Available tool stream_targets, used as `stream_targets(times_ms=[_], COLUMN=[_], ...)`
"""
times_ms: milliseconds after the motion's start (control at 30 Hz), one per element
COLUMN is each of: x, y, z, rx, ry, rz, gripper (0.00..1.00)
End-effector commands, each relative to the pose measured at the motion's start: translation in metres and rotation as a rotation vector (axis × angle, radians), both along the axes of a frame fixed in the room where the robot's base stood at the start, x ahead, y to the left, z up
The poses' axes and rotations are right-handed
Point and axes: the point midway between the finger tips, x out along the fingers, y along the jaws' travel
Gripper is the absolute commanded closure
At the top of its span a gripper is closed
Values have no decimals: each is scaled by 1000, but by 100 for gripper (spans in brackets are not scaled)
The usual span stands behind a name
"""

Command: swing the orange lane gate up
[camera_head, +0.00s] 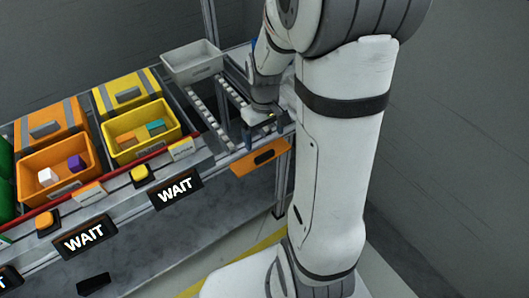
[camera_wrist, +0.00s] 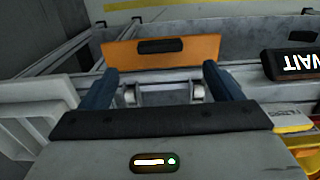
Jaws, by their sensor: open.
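The orange lane gate (camera_head: 262,157) hangs tilted down and outward at the front end of the roller lane in the head view. It has a dark handle slot (camera_wrist: 160,46) in its middle. In the wrist view the orange gate (camera_wrist: 120,54) lies just beyond my fingertips. My gripper (camera_wrist: 162,75) is open, with its two blue fingers apart and nothing held between them. In the head view my gripper (camera_head: 262,128) is over the lane's front end, behind the gate. Whether a finger touches the gate cannot be told.
A grey bin (camera_head: 192,62) stands at the lane's back. Left of the lane are a yellow bin (camera_head: 165,146) and an orange bin (camera_head: 30,198) with blocks, plus buttons and WAIT signs (camera_head: 176,189). A rail post (camera_head: 281,190) stands below the gate. The floor in front is clear.

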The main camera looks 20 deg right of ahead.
Motion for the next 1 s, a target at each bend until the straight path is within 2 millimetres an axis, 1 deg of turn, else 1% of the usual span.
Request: stream_targets(times_ms=[133,400,500,667,900,1000], x=[-1,-1,-1,-1,0,0], y=[0,1,1,0,0,0], z=[-14,-58,-69,-77,-77,-77], rx=[1,1,0,0,0,0], ry=[-4,0,-1,-4,-4,-4], rz=[0,1,1,1,1,1], gripper=[15,15,15,15,15,23])
